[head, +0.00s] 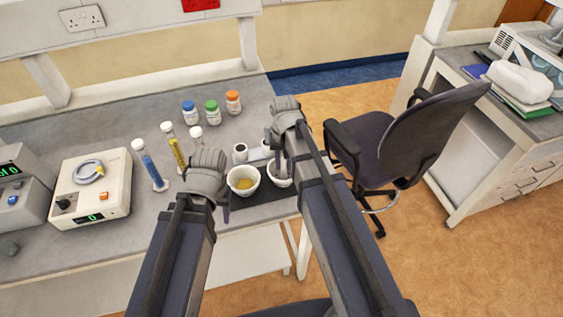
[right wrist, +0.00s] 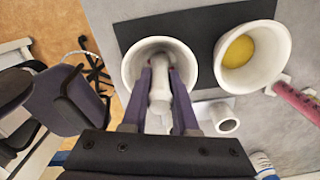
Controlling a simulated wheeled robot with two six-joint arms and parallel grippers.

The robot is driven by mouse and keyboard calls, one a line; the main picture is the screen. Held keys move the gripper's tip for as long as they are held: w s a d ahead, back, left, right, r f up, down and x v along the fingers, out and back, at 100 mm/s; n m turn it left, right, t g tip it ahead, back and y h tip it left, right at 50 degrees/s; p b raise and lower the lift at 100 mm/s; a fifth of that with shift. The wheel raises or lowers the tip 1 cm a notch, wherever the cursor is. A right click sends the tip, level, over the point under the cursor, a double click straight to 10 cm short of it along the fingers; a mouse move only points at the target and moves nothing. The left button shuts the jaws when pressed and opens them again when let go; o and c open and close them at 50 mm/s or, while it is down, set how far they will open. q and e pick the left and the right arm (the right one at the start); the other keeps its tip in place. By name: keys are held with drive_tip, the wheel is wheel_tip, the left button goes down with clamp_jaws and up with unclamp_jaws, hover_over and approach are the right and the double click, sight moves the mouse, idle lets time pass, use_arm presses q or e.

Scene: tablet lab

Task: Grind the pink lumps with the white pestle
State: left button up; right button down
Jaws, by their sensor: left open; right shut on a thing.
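My right gripper (head: 281,163) is shut on the white pestle (right wrist: 160,92), which stands in the right-hand white mortar (head: 281,180). In the right wrist view this mortar (right wrist: 128,68) surrounds the fingertips and the pestle. I cannot make out pink lumps in it; the pestle and fingers cover much of its inside. A second white mortar (head: 243,188) with yellow matter stands beside it, and it also shows in the right wrist view (right wrist: 279,62). My left gripper (head: 226,205) is open, just left of the yellow mortar.
Both mortars stand on a dark mat (head: 250,203) near the bench edge. A small white cup (head: 240,152) is behind them. Capped tubes (head: 150,165), bottles (head: 212,113) and a cream device (head: 91,188) stand left and behind. A chair (head: 385,150) is close on the right.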

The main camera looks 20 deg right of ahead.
drive_tip(key=shift+d, duration=0.2)
drive_tip(key=shift+w+d, duration=0.25)
drive_tip(key=shift+d, duration=0.25)
drive_tip(key=shift+a, duration=0.1)
drive_tip(key=shift+w+a, duration=0.15)
drive_tip(key=shift+w, duration=0.35)
drive_tip(key=shift+a, duration=0.1)
drive_tip(key=shift+w+a, duration=0.1)
drive_tip(key=shift+a, duration=0.2)
